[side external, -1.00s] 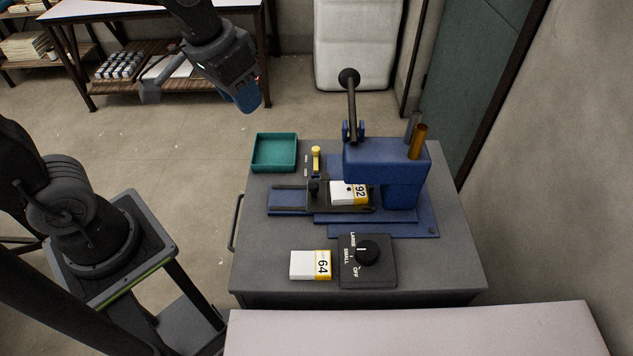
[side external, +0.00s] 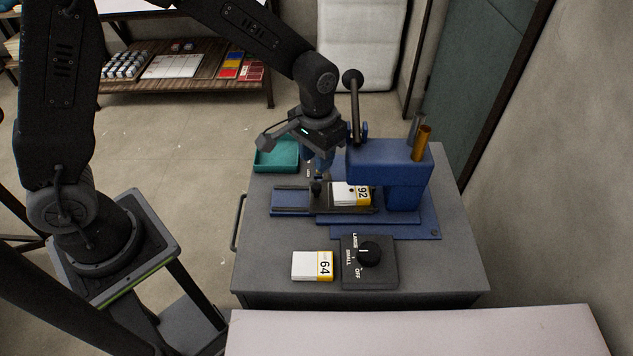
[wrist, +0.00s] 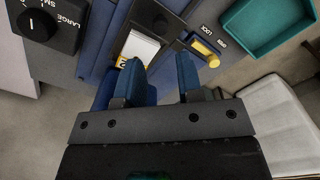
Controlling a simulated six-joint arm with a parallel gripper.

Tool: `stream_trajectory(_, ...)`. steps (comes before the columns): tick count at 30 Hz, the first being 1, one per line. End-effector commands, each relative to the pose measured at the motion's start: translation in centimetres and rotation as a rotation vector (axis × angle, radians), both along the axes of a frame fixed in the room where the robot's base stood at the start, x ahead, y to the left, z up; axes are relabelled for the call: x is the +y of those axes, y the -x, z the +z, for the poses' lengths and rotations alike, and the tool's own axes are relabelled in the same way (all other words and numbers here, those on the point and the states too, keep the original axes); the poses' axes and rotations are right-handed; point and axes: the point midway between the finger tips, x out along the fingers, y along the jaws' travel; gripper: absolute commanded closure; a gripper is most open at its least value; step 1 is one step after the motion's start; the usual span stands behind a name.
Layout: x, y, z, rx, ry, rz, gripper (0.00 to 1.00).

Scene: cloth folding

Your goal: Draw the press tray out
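The press tray (side external: 330,209) is a dark slide on a blue rail (side external: 288,200), partly under the blue press (side external: 385,163). It carries a white block marked 92 (side external: 342,191). A dark knob (side external: 316,187) stands at its left end and also shows in the wrist view (wrist: 160,23). My gripper (side external: 319,172) points down just behind the knob. In the wrist view its two blue fingers (wrist: 160,68) are apart with nothing between them. A yellow lever (wrist: 206,54) by the word LOCK is beside the tray; my gripper hides it in the side view.
A teal bin (side external: 277,158) is at the back left of the grey cabinet top (side external: 262,245). A white block marked 64 (side external: 312,266) and a dial box (side external: 370,262) sit at the front. The press handle (side external: 354,105) rises close to the right of my wrist.

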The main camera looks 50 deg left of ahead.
Motion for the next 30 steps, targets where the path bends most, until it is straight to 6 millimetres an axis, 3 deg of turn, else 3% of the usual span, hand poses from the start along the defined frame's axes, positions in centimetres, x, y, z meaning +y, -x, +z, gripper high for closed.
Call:
stream_trajectory(6, 0.0, 0.1, -4.6, 0.005, -0.001, 0.000, 0.66)
stream_trajectory(12, 0.0, 0.0, -7.3, 0.002, 0.000, 0.000, 0.66)
stream_trajectory(25, 0.0, 0.0, -8.3, -0.001, 0.001, 0.000, 0.66)
stream_trajectory(30, 0.0, 0.0, -8.3, -0.001, 0.001, 0.000, 0.81)
